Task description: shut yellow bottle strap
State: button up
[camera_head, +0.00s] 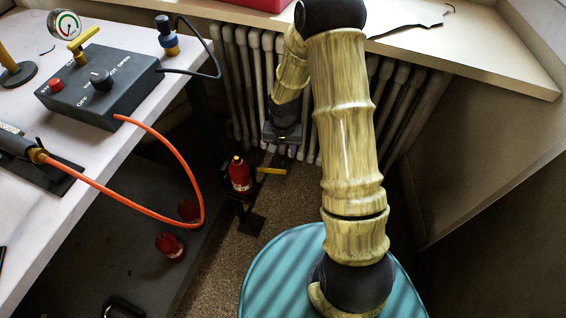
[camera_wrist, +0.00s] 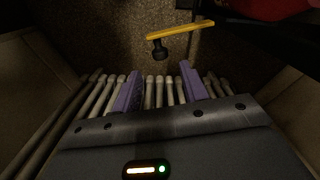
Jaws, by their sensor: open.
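The yellow strap (camera_head: 271,170) is a short bar beside a red bottle (camera_head: 240,174) in the head view, low near the radiator. It sticks out sideways to the right of the bottle. In the wrist view the strap (camera_wrist: 180,31) runs slantwise near the top, with a black knob (camera_wrist: 159,50) under its left end. The red bottle (camera_wrist: 275,7) shows in part at the top right. My gripper (camera_wrist: 160,75) has two purple fingers, spread apart and empty. The strap lies beyond the fingertips, not between them. In the head view the fingertips are small and hard to make out.
A white radiator (camera_head: 243,75) stands behind my gripper, under a pale sill (camera_head: 480,50). A workbench (camera_head: 140,50) at left carries a grey control box (camera_head: 100,85); an orange hose (camera_head: 150,198) hangs over its edge. Other red bottles (camera_head: 170,245) stand below it.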

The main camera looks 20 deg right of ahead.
aim_at(283, 162)
notch_tip(283, 162, down, 6)
jog(key=shift+f+b, duration=0.15)
jog(key=shift+b, duration=0.8)
grip_shut()
